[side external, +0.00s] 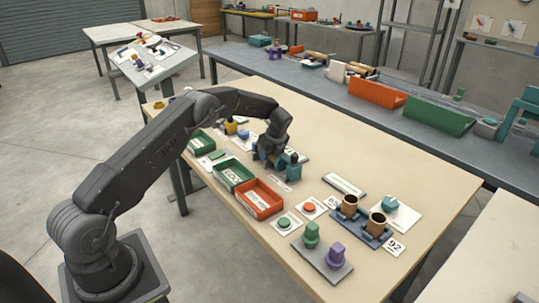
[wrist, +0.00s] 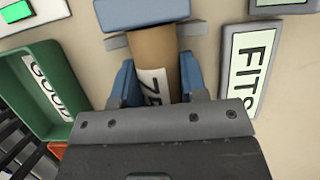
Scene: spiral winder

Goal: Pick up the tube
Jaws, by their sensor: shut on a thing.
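A brown tube (wrist: 155,50) with a white label lies between the two blue fingers of my gripper (wrist: 158,85) in the wrist view. The gripper is shut on it. The tube's far end meets a blue block (wrist: 145,12), and its near end is hidden by the gripper body. In the side view my gripper (side external: 270,160) is low over the table, beside a teal block (side external: 291,170). The held tube cannot be made out there.
Two brown tubes (side external: 349,206) stand upright in a blue holder (side external: 372,240) at the right, with number cards beside it. Green trays (side external: 233,176) and an orange tray (side external: 260,199) line the near edge. A "FITS" plate (wrist: 250,70) lies right of the gripper.

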